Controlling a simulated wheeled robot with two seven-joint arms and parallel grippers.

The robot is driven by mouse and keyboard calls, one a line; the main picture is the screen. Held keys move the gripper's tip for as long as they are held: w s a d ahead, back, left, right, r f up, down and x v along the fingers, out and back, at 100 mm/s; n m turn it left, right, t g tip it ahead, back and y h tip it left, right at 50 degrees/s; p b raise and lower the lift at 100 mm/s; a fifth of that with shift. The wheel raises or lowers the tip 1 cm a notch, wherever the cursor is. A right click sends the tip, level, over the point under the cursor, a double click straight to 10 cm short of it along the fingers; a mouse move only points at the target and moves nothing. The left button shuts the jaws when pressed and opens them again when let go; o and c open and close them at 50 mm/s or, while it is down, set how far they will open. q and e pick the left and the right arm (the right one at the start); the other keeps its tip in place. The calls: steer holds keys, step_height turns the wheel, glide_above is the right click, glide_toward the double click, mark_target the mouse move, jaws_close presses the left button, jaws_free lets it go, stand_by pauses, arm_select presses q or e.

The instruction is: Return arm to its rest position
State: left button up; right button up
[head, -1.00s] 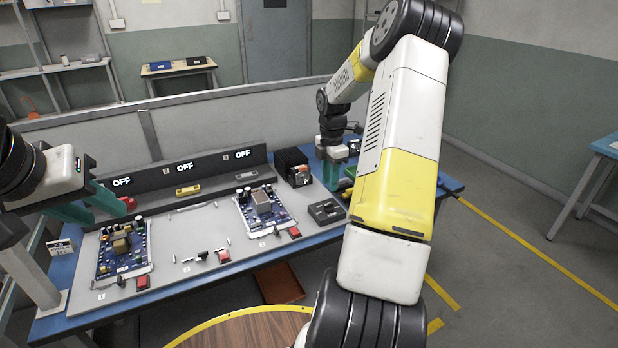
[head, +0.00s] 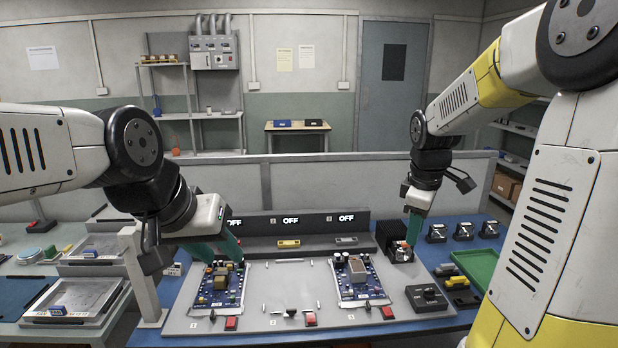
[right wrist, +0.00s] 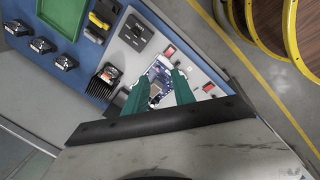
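My left gripper (head: 222,252) has green fingers, which stand apart with nothing visible between them. In the head view it hangs over or just behind the left blue circuit board (head: 217,287). The right blue circuit board (head: 359,281) lies on the grey panel, apart from both grippers.
The grey panel (head: 270,295) carries red buttons and small parts. Several "OFF" signs line the dark rail (head: 300,229) behind it. A green tray (head: 478,266) and black devices lie at right. A low partition (head: 310,187) stands behind. A side table with trays (head: 80,298) is at left.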

steer(key=s+a+r+m+t+y, duration=0.1)
steer(key=s+a+r+m+t, duration=0.1)
steer(key=s+a+m, duration=0.3)
steer(key=s+a+r+m+t+y, duration=0.1)
steer(key=s+a+r+m, duration=0.3)
steer(key=s, duration=0.8)
steer(key=shift+s+a+r+m+t+y, duration=0.25)
steer(key=shift+a+m+t+y, duration=0.15)
steer(key=shift+a+m, duration=0.45)
steer(key=shift+d, duration=0.1)
